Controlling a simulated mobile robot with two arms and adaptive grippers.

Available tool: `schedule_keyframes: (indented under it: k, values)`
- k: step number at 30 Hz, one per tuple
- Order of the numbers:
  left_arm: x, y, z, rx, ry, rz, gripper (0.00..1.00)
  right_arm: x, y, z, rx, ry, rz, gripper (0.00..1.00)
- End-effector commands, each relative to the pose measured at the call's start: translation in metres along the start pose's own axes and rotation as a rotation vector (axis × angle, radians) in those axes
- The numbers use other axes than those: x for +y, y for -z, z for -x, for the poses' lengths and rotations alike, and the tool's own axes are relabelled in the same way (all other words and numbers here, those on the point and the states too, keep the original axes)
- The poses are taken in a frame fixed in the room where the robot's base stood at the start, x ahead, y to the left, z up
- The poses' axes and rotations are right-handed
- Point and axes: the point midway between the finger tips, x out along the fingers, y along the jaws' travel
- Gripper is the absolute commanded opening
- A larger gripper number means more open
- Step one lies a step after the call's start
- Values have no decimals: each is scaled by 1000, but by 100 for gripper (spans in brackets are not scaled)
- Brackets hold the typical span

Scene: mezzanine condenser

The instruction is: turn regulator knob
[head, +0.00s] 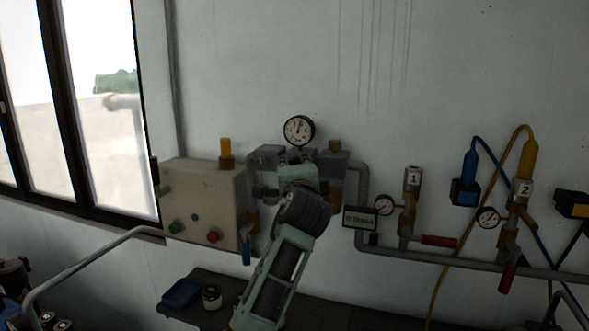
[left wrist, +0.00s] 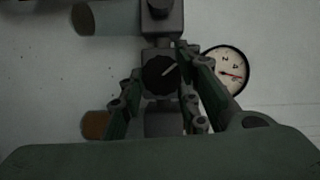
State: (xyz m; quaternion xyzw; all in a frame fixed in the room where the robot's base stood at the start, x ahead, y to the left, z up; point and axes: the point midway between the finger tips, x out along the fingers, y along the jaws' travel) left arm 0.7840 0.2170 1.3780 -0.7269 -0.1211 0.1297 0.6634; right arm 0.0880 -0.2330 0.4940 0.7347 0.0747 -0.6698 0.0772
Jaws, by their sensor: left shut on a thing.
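The regulator knob (left wrist: 160,74) is round and black with a light pointer line slanting to the upper right. It sits on a grey regulator body (left wrist: 160,122) on the wall. My left gripper (left wrist: 157,84) has its green-and-dark fingers on both sides of the knob and is shut on it. In the head view my left gripper (head: 292,168) reaches up to the regulator below the round gauge (head: 299,130), and hides the knob. The gauge also shows in the left wrist view (left wrist: 226,70), white with a red needle. My right gripper is not in view.
A beige control box (head: 203,203) with green and red buttons is left of the regulator. Grey pipes (head: 455,260) with valves, small gauges and hoses run to the right. A dark shelf (head: 330,312) is below, with a blue tray (head: 181,293). A window is at the far left.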

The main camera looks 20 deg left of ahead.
Motion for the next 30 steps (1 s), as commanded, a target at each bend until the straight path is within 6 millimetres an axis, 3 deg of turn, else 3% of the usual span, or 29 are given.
schedule_keyframes:
  k: [1, 14, 15, 19, 30]
  values:
    - [12, 0, -1, -3, -26, 4, 4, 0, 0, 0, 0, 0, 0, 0]
    - [12, 0, -1, -3, -31, 13, 4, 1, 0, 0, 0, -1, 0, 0]
    - [12, 0, -1, -3, -31, 13, 31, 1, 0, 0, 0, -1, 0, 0]
    - [12, 0, -1, -3, -29, 13, 43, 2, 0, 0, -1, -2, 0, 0]
    - [6, 0, 0, -2, -18, 14, 43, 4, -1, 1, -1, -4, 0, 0]
